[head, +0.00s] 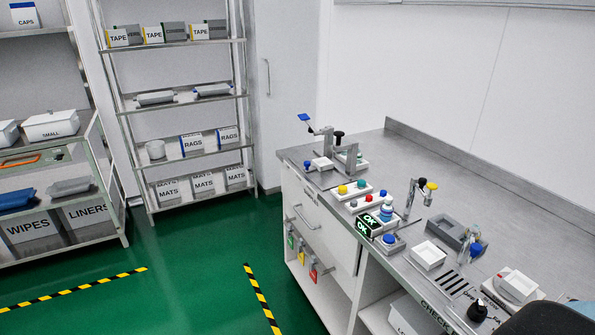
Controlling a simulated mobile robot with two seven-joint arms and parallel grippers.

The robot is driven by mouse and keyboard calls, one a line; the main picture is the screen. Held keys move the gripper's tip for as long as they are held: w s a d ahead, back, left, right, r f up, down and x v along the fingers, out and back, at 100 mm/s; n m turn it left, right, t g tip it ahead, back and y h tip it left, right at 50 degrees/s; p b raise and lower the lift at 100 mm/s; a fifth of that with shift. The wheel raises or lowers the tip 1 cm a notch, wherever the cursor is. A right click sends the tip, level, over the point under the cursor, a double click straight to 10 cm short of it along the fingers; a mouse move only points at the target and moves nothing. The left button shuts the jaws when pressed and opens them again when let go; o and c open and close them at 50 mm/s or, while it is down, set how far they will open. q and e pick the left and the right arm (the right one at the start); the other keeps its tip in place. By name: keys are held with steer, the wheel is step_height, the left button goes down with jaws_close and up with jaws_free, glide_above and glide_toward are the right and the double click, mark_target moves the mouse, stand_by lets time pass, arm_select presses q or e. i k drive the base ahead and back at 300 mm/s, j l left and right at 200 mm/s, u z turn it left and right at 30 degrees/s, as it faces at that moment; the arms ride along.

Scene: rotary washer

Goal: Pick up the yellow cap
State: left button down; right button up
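A small yellow cap-like piece (343,189) sits at the left end of a white tray (351,194) on the steel bench, with a green piece (361,184) beside it. A second yellow piece (432,186) is on an upright metal fixture (410,198) farther right, near a black knob (422,182). Both yellow pieces are small, and I cannot tell for certain which is the cap. Neither of my grippers is visible in the head view.
The steel bench (440,165) has free room toward its back wall. A white tray (428,255), a grey open box (447,231) and a lit OK display (370,222) stand along its front. Stocked shelves stand left; green floor lies between. A dark rounded shape covers the lower right corner.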

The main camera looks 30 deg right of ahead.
mark_target(342, 188)
steer(key=z, duration=1.45)
steer(key=i+j+z, duration=0.35)
steer(key=z, duration=0.15)
steer(key=j, duration=0.1)
